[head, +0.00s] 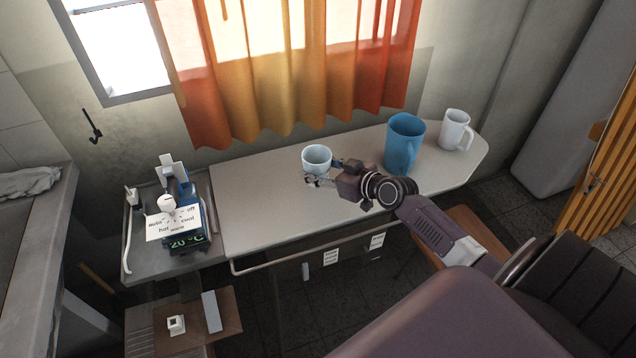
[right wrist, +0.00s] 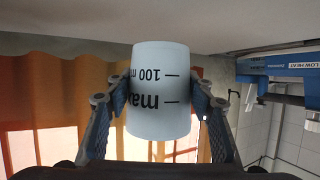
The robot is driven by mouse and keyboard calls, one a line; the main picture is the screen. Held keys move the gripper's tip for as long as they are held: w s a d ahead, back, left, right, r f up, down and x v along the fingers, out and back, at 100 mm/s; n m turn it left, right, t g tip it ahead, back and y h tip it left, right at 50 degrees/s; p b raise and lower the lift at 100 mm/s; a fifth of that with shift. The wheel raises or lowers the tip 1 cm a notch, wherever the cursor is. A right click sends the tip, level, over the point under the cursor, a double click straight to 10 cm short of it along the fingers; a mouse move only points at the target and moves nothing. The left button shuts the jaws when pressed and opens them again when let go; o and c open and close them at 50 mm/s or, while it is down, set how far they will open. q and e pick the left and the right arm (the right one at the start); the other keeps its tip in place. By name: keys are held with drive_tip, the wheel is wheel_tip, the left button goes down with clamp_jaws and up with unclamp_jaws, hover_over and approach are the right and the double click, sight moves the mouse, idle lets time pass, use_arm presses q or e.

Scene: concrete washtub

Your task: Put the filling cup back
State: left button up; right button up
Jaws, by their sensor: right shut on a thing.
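The filling cup (head: 317,156) is a small pale white cup at the middle of the grey counter, near its back. In the right wrist view the filling cup (right wrist: 162,95) appears upside down, with "max" and "100 m" marks on its side. My right gripper (head: 320,173) is shut on the cup, one finger on each side; the fingers also show in the right wrist view (right wrist: 160,105). The cup looks upright, on or just above the counter; I cannot tell which. My left gripper is not in view.
A blue jug (head: 404,145) and a white mug (head: 455,130) stand on the counter (head: 265,210) to the right. A device with a dial and "20 °C" display (head: 186,241) is at the left. An orange curtain (head: 290,70) hangs behind. The counter left of the cup is clear.

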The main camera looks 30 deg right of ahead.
wheel_tip(320, 180, down, 4)
drive_tip(key=shift+f+b, duration=0.15)
drive_tip(key=shift+b, duration=0.55)
drive_tip(key=shift+f, duration=0.2)
drive_tip(key=shift+f, duration=0.25)
drive_tip(key=o, duration=1.2)
drive_tip(key=shift+r, duration=0.1)
drive_tip(key=shift+r, duration=0.1)
